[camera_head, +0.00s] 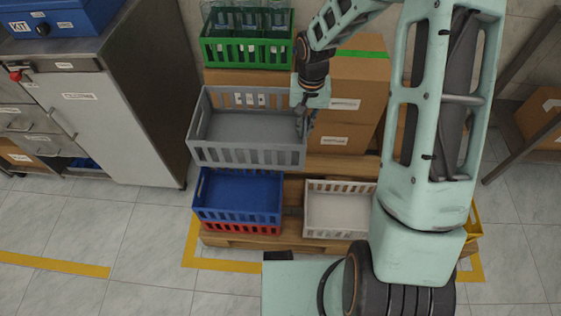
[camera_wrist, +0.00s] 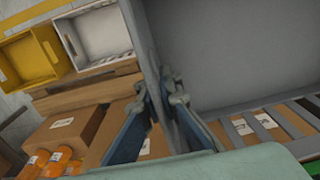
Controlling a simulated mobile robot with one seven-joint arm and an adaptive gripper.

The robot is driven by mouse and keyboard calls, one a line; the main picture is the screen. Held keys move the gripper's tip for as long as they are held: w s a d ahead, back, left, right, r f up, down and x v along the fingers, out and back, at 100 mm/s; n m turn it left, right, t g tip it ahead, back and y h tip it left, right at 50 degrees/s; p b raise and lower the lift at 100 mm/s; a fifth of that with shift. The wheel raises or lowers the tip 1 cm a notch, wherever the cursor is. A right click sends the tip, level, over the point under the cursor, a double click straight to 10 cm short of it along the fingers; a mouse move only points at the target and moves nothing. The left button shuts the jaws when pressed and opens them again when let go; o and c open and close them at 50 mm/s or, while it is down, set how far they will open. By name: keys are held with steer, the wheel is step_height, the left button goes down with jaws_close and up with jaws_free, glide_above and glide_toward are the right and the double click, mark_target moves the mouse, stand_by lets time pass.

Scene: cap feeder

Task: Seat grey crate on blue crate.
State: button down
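The grey crate (camera_head: 196,128) is empty and hangs in the air above the blue crate in the head view, slightly tilted. It fills the upper right of the wrist view (camera_wrist: 235,50). My gripper (camera_head: 301,122) is at the crate's right wall, and in the wrist view its two fingers (camera_wrist: 163,95) close on that wall from either side. The blue crate (camera_head: 238,215) sits below on a red crate (camera_head: 243,229), at the left front of the pallet. The grey crate covers part of its back edge. The blue crate looks empty.
A green crate (camera_head: 247,53) with glass jars stands behind. Cardboard boxes (camera_head: 345,95) stand behind my gripper. A white crate (camera_head: 338,212) stands right of the blue crate on the wooden pallet (camera_head: 293,236). A metal cabinet (camera_head: 135,115) is at left.

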steer(key=shift+s+a+f+b, duration=0.8)
steer(key=shift+a+f, duration=0.35)
steer(key=shift+f, duration=1.8)
steer(key=shift+s+a+f+b, duration=0.7)
steer(key=shift+a+f, duration=0.4)
steer(key=shift+f, duration=1.9)
steer(key=shift+s+a+f+b, duration=0.8)
steer(key=shift+a+f, duration=0.35)
steer(key=shift+f, duration=1.8)
steer(key=shift+w, duration=0.1)
steer(key=shift+r, duration=0.1)
steer(key=shift+f+b, duration=1.05)
steer(key=shift+b, duration=0.3)
steer(key=c, duration=2.1)
jaws_free()
steer(key=shift+d, duration=0.1)
steer(key=shift+s, duration=0.2)
